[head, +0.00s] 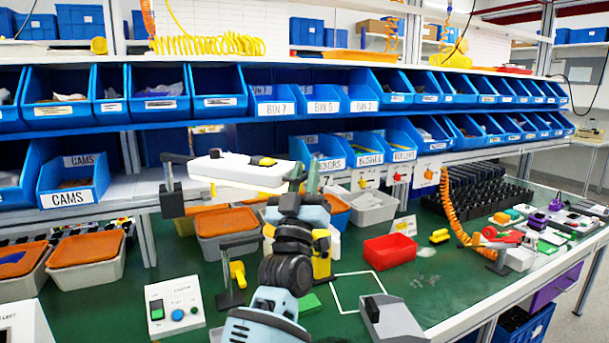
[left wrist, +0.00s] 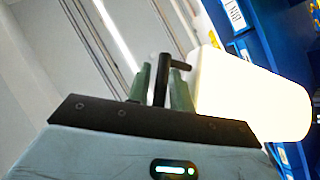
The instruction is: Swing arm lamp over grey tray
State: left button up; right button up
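The lamp (head: 240,170) has a long white head on a dark jointed arm at the left, above the orange-lidded boxes. In the left wrist view its head (left wrist: 250,95) glows white. My left gripper (head: 306,178) is at the right end of the lamp head. In the left wrist view its green fingers (left wrist: 160,88) stand close on both sides of a black T-shaped handle (left wrist: 160,75) and look shut on it. A grey tray (head: 370,207) stands on the green bench right of my gripper; whether it is the task's tray I cannot tell. My right gripper is not in view.
Blue bins (head: 277,103) line the shelves behind the lamp. A red tray (head: 390,251) and a white square outline (head: 358,292) are on the green bench. A switch box (head: 174,306) sits at the front left. An orange coiled hose (head: 452,210) hangs at the right.

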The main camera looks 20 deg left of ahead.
pick_arm(q)
jog(key=shift+s+f, duration=0.1)
jog(key=shift+f, duration=0.3)
jog(key=b+v, duration=0.1)
jog(key=v, duration=0.6)
jog(key=shift+s, duration=0.2)
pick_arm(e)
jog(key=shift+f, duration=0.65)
pick_arm(q)
jog(key=shift+r, duration=0.1)
